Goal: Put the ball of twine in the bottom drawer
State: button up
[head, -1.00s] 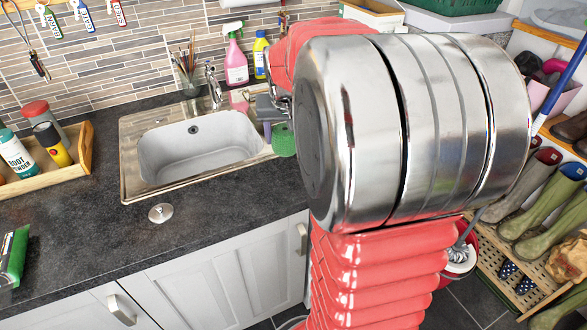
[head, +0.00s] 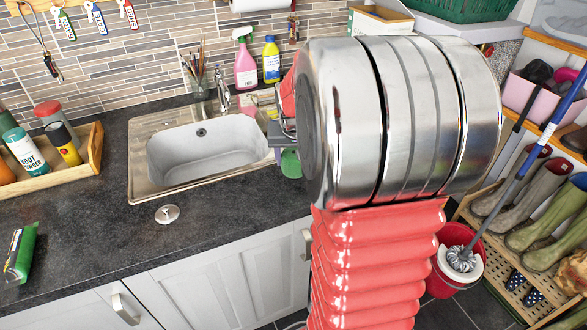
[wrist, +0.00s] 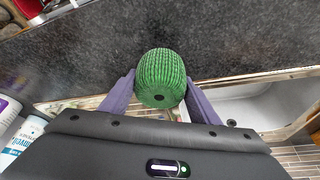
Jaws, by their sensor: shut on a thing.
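The ball of twine (wrist: 160,72) is green and ribbed, and sits between the two purple fingers of my gripper (wrist: 160,95) in the wrist view. My gripper is shut on it, and dark worktop shows behind it. In the head view only a sliver of the green twine (head: 290,163) shows by the right side of the sink, with part of my gripper (head: 284,138) above it. My own arm hides most of both. I cannot make out the bottom drawer; only white cabinet fronts (head: 215,270) with handles show below the worktop.
A sink (head: 200,155) is set in the dark worktop (head: 85,235). A wooden tray of bottles (head: 95,150) and a green packet (head: 20,253) are at left. A red mop bucket (head: 440,270) and boot rack (head: 480,225) are at right.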

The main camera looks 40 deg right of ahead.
aim_at(294, 168)
jog(key=shift+f, duration=1.85)
jog(key=o, duration=1.1)
jog(key=v, duration=1.2)
